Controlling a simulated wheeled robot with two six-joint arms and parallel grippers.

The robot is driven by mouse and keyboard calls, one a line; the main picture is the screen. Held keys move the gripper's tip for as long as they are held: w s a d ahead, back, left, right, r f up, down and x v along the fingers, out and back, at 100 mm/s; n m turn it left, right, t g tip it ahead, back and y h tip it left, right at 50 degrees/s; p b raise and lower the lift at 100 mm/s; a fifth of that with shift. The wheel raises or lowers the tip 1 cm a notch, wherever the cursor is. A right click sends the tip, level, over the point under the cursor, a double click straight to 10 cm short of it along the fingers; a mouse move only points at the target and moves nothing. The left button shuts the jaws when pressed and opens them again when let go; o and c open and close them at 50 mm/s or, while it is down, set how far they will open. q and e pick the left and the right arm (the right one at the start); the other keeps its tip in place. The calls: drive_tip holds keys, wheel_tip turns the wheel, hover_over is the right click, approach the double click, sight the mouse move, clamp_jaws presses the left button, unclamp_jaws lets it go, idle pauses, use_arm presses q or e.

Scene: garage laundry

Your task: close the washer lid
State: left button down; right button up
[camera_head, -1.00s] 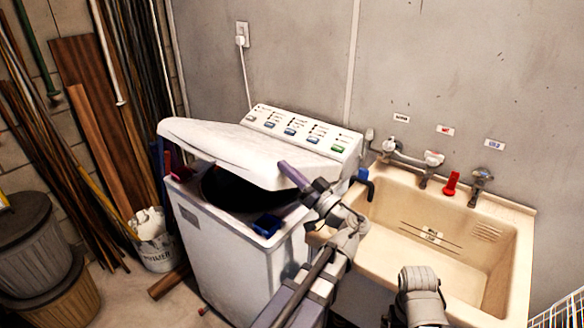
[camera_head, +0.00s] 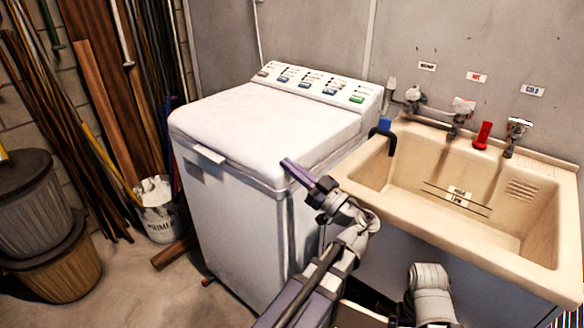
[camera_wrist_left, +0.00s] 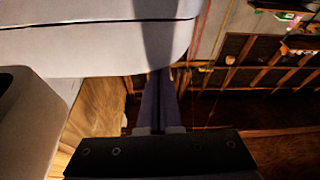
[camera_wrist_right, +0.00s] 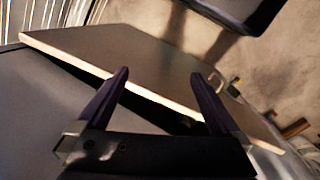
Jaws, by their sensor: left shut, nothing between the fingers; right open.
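The white washer (camera_head: 235,225) stands left of the sink in the head view. Its lid (camera_head: 262,130) lies flat over the top, with no visible gap to the tub. The lid has a small front handle tab (camera_head: 208,154). My left gripper (camera_head: 292,170) is shut and empty, at the washer's right front edge near the lid; whether it touches is unclear. In the left wrist view its closed fingers (camera_wrist_left: 158,100) point toward a white washer surface (camera_wrist_left: 100,45). My right gripper (camera_wrist_right: 160,82) is open and empty, over a dark panel with a pale edge (camera_wrist_right: 140,65).
The beige utility sink (camera_head: 400,215) with taps is right of the washer, a blue hook-like item (camera_head: 385,130) on its left rim. A white bucket (camera_head: 158,210), lidded bins (camera_head: 55,270) and leaning boards (camera_head: 105,100) stand at left. Some floor in front of the washer is clear.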

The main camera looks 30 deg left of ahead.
use_arm(q)
drive_tip(key=shift+s+f, duration=0.1)
drive_tip(key=shift+f, duration=0.4)
wheel_tip(320, 180, up, 5)
drive_tip(key=p, duration=0.4)
drive_tip(key=b+v, duration=0.3)
drive_tip(key=v, duration=0.7)
drive_tip(key=shift+s, duration=0.25)
